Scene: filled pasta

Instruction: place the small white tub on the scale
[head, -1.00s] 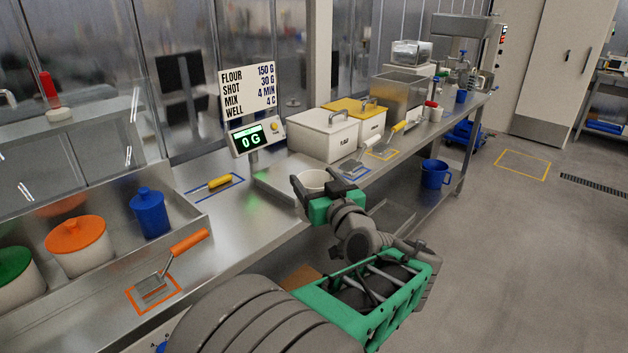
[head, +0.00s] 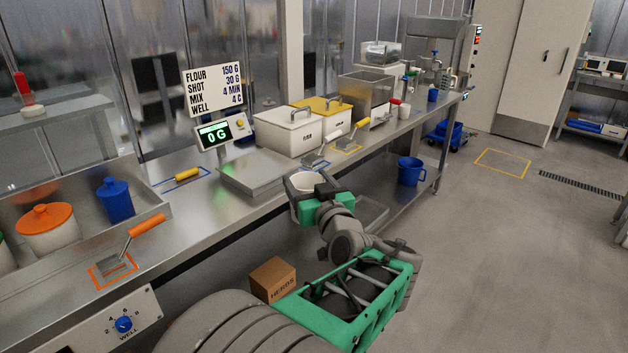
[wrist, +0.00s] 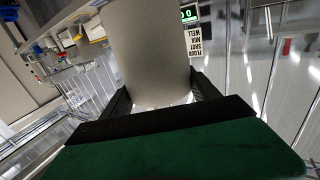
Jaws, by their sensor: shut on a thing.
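The small white tub (head: 303,182) is held in my gripper (head: 318,190), which is shut on it in front of the bench edge. In the wrist view the tub (wrist: 148,60) fills the upper middle between the two dark fingers (wrist: 160,98). The scale is a flat steel platform (head: 243,174) on the bench, with a display (head: 213,134) reading 0 G behind it. The platform looks bare. The tub is to the right of and nearer than the platform, apart from it. My gripper hides part of the tub's side.
White bins with a white lid (head: 287,131) and a yellow lid (head: 325,110) stand right of the scale. A blue lidded jar (head: 115,199) and an orange-lidded tub (head: 48,229) stand in the left tray.

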